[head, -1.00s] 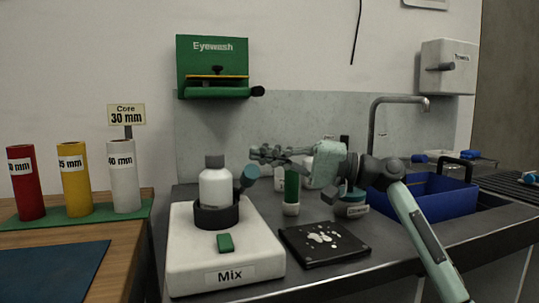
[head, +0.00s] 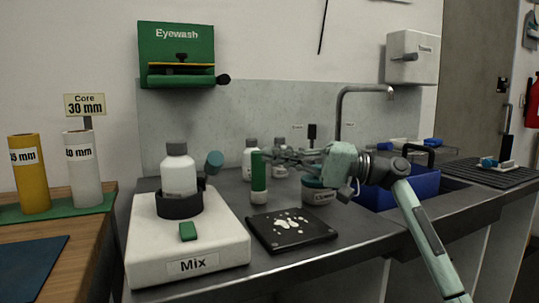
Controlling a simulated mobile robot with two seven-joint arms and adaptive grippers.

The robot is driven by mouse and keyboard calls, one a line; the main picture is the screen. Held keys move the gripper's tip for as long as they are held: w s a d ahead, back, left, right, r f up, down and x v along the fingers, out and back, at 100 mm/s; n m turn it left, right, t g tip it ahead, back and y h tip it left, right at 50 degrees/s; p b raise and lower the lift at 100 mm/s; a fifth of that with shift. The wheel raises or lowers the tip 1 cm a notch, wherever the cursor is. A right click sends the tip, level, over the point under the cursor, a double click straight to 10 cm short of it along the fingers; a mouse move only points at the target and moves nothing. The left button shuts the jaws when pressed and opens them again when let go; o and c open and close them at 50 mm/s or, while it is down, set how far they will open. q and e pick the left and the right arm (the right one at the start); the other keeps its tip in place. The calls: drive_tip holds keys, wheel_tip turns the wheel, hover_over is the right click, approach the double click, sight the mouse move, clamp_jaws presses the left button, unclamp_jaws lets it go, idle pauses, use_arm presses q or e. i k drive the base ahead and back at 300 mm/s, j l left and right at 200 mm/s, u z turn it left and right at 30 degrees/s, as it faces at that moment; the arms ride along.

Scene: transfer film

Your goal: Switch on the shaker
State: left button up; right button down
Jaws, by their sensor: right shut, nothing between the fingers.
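The shaker (head: 150,255) is a white box labelled "Mix" at the front left of the dark bench. A green switch (head: 188,231) sits on its top near the front. A white bottle with a grey cap (head: 179,172) stands upright in the dark round holder (head: 180,206) on the shaker. My right gripper (head: 268,156) is shut and empty, pointing left, above the bench and to the right of the shaker. It is apart from the switch, near the top of a green-and-white cylinder. My left gripper is not in view.
The green-and-white cylinder (head: 258,178) stands by my right gripper's tips. A black plate with white spots (head: 315,230) lies right of the shaker. White bottles (head: 251,158) stand behind. A blue bin (head: 412,187) is at the right. Yellow and white tubes (head: 30,180) stand left.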

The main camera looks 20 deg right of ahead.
sight(187, 229)
drive_tip(key=k, duration=1)
